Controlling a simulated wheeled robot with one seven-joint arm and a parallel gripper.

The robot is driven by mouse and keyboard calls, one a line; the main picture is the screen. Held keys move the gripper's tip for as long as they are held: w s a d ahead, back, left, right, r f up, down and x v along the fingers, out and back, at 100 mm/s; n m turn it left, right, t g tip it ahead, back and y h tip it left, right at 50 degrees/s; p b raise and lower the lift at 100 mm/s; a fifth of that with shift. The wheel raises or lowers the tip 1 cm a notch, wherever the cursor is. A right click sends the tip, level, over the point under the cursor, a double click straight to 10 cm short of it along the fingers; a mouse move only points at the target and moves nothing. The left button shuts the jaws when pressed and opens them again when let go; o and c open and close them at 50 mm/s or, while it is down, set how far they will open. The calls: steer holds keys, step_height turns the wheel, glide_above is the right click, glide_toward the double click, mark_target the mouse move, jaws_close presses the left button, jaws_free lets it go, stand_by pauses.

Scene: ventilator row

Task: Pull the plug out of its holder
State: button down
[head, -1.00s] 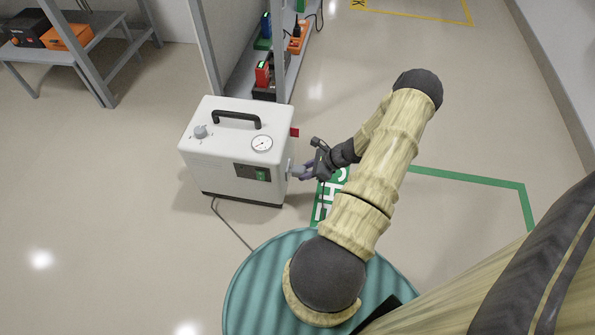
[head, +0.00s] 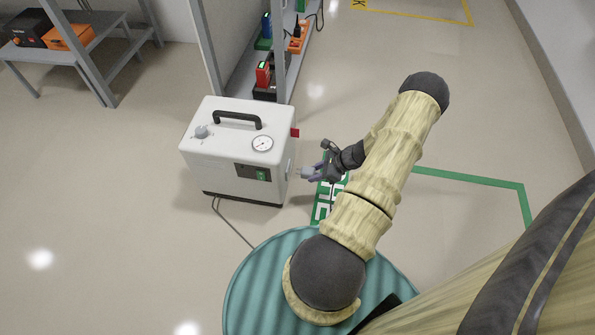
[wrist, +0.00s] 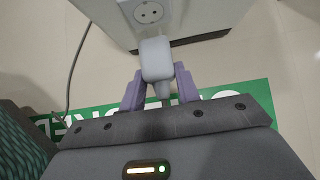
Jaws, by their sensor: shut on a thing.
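My gripper (wrist: 158,88) is shut on a light grey plug (wrist: 156,58), with its purple fingers on either side. In the wrist view the plug is in front of a round socket (wrist: 149,13) on the side of the white ventilator unit (head: 235,150). In the head view my gripper (head: 314,172) is to the right of the unit, with a visible gap between plug and unit. The plug's pins are hard to make out. The unit stands upright on the floor.
A grey cable (wrist: 76,62) runs down to the floor beside the unit. A shelf rack (head: 243,80) with small devices stands behind it. A green floor marking (head: 470,180) lies to the right.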

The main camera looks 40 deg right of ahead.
steer(key=shift+s+d, duration=0.4)
steer(key=shift+s, duration=0.05)
